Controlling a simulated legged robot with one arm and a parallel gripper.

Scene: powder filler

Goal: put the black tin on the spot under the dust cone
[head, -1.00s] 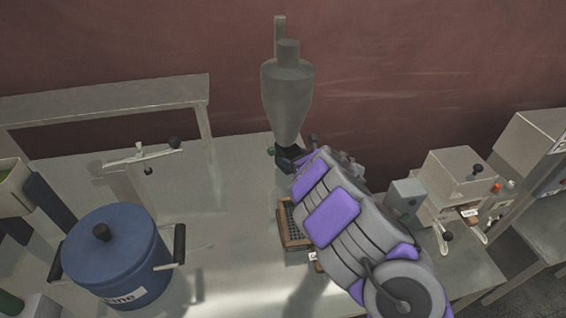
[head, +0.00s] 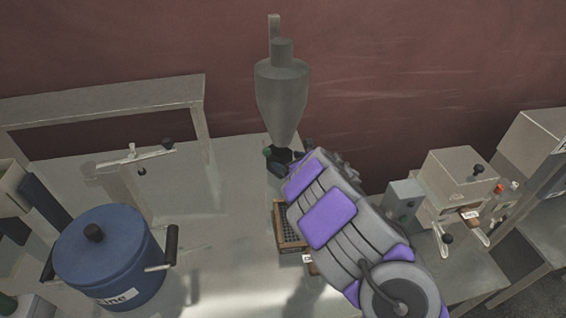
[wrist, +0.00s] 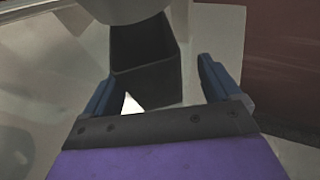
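The black tin (wrist: 146,72) is a dark, open-topped square box, seen ahead of and between the fingers in the wrist view. My gripper (wrist: 158,70) is open, one finger on each side of the tin's near end. A gap shows between the right finger and the tin; on the left I cannot tell if finger and tin touch. The grey dust cone (head: 281,98) points down just above a dark shape, probably the tin, in the head view. Its pale lower part (wrist: 122,8) overhangs the tin in the wrist view. The spot itself is hidden.
A blue lidded pot (head: 108,258) stands at the front left. A wooden-framed grid tray (head: 288,232) lies by my arm. A grey machine (head: 455,185) stands on the right and a raised shelf (head: 100,100) at the back left.

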